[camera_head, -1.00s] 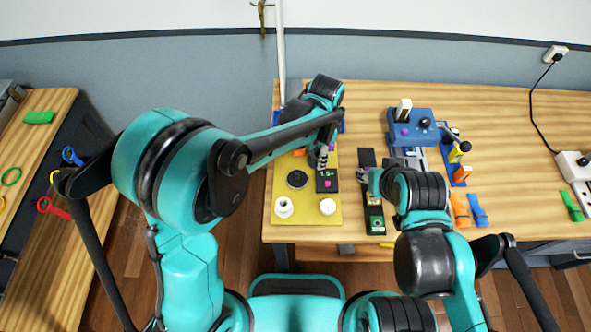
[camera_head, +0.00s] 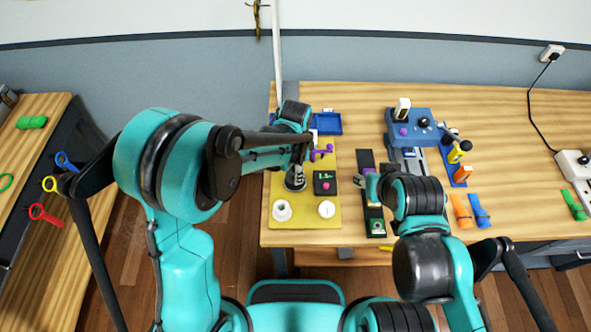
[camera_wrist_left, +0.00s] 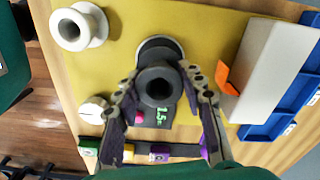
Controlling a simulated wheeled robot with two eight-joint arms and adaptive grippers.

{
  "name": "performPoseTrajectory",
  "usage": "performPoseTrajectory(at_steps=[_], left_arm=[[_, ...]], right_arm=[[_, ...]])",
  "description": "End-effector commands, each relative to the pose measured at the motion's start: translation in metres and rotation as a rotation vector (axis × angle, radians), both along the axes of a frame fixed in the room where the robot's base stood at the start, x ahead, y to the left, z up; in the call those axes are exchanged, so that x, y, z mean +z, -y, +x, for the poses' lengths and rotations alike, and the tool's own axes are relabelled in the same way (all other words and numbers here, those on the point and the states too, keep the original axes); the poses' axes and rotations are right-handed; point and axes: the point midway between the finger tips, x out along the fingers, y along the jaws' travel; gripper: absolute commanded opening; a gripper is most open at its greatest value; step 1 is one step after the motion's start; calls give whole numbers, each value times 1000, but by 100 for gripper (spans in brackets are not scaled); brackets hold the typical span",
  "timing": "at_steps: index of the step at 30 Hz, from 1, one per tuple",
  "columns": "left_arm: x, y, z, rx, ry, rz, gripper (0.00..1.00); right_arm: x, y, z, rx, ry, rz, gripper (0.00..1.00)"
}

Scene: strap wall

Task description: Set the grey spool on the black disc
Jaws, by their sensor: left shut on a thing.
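The grey spool (camera_wrist_left: 160,86) is between the fingers of my left gripper (camera_wrist_left: 162,98), which is shut on it. In the left wrist view it appears upright, its hole facing the camera. The black disc (camera_wrist_left: 158,50), with a pale rim, shows partly behind the spool, which hides the rest. I cannot tell whether they touch. In the head view my left gripper (camera_head: 297,180) is over the disc's place on the yellow mat (camera_head: 305,218), largely covering the disc. My right gripper (camera_head: 366,179) is beside the dark strip; its jaws are unclear.
A white spool (camera_head: 282,210) and a white round knob (camera_head: 327,209) stand at the mat's near side. A black box with a display (camera_head: 325,182) is just right of the left gripper. A blue tray (camera_head: 327,123) is behind. The blue machine (camera_head: 412,125) stands farther right.

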Motion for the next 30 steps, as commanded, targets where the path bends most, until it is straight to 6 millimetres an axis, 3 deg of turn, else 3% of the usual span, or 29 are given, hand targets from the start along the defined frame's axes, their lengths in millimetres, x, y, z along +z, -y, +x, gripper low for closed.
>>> performPoseTrajectory(at_steps=[14,15,16,26,30], left_arm=[[-12,0,0,0,0,0,11],[-12,0,0,0,0,0,50],[-11,0,0,0,0,0,58],[-10,0,0,0,0,0,60],[0,0,0,0,0,0,60]], right_arm=[[-12,0,0,0,0,0,40],[-12,0,0,0,0,0,40],[-11,0,0,0,0,0,40],[-10,0,0,0,0,0,40],[0,0,0,0,0,0,40]])
